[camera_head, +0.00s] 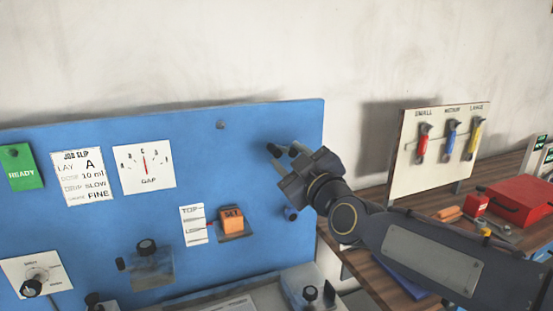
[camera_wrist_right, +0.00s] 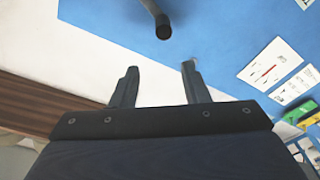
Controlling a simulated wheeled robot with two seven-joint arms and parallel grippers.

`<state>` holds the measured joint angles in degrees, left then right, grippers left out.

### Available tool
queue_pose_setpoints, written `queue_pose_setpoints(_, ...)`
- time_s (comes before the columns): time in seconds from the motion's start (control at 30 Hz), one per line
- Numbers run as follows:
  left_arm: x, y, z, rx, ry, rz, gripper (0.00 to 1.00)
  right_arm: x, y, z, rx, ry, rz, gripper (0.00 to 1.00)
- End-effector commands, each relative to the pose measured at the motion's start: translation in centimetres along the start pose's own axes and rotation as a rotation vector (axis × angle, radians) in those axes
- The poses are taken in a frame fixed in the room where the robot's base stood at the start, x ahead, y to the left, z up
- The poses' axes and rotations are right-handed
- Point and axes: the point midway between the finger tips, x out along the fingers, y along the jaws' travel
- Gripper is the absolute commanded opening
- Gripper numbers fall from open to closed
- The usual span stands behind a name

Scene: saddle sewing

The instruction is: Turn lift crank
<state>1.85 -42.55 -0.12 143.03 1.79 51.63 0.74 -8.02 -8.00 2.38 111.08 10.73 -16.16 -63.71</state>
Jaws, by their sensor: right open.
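My right gripper (camera_head: 282,150) is in front of the right part of the blue panel (camera_head: 240,130), and its jaws are open. In the right wrist view the two fingers (camera_wrist_right: 159,72) stand apart with nothing between them. A dark rod with a round end, apparently the crank handle (camera_wrist_right: 155,18), sticks out ahead of the fingertips, clear of them. In the head view a dark round-ended handle (camera_head: 291,213) shows just below my gripper; whether it is the same part I cannot tell. The crank's hub and arm are mostly hidden. My left gripper is not in view.
The panel carries a GAP dial (camera_head: 145,169), a job slip (camera_head: 83,177), a green READY sign (camera_head: 20,167), an orange SET block (camera_head: 232,221) and black knobs below. At right, a tool board (camera_head: 437,150) and a red box (camera_head: 519,203) stand on the wooden bench.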

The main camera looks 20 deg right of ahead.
Motion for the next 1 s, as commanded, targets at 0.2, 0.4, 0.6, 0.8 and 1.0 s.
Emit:
queue_pose_setpoints(0.2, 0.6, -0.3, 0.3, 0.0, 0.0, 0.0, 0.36, 0.6, -0.7, 1.7, 0.298, -0.086, 0.028, 0.41)
queue_pose_setpoints(0.4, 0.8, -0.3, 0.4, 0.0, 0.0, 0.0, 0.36, 1.3, -1.0, 2.2, 0.38, -0.113, 0.032, 0.41)
queue_pose_setpoints(0.6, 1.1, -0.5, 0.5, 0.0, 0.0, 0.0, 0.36, 4.1, -1.0, 2.6, 0.381, -0.114, 0.032, 0.41)
queue_pose_setpoints(0.8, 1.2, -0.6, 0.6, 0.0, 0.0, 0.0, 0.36, 7.1, -0.9, 2.9, 0.38, -0.114, 0.032, 0.41)
queue_pose_setpoints(1.0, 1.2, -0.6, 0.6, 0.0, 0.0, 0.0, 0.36, 8.4, -0.8, 3.0, 0.38, -0.112, 0.033, 0.41)
